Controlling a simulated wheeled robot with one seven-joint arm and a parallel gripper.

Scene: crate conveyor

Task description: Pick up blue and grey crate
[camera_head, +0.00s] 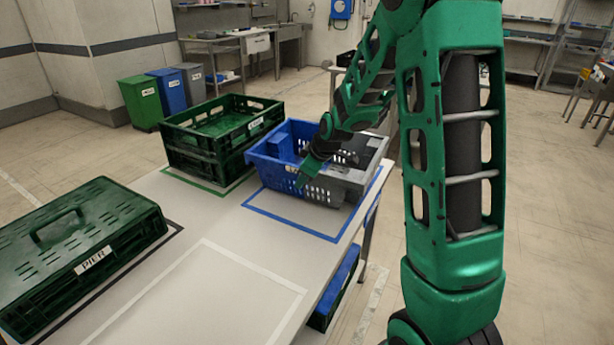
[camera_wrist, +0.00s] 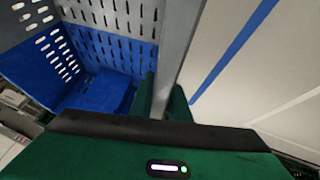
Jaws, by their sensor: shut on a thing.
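The blue and grey crate (camera_head: 331,188) stands on the table inside the blue taped outline, its left part blue and its right part grey. My gripper (camera_head: 304,178) is at the crate's near wall, shut on its upper rim. In the wrist view the crate (camera_wrist: 105,55) fills the upper left, with slotted walls and a blue block-like part inside. The gripper's green fingers (camera_wrist: 163,97) sit on both sides of the grey rim there. My forearm hides part of the crate's far side in the head view.
Stacked green crates (camera_head: 215,160) stand just left of the crate. A lidded green crate (camera_head: 75,250) is at the table's left. The white-taped area of the table (camera_head: 200,305) is bare. Another blue and green crate (camera_head: 335,290) shows below the tabletop.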

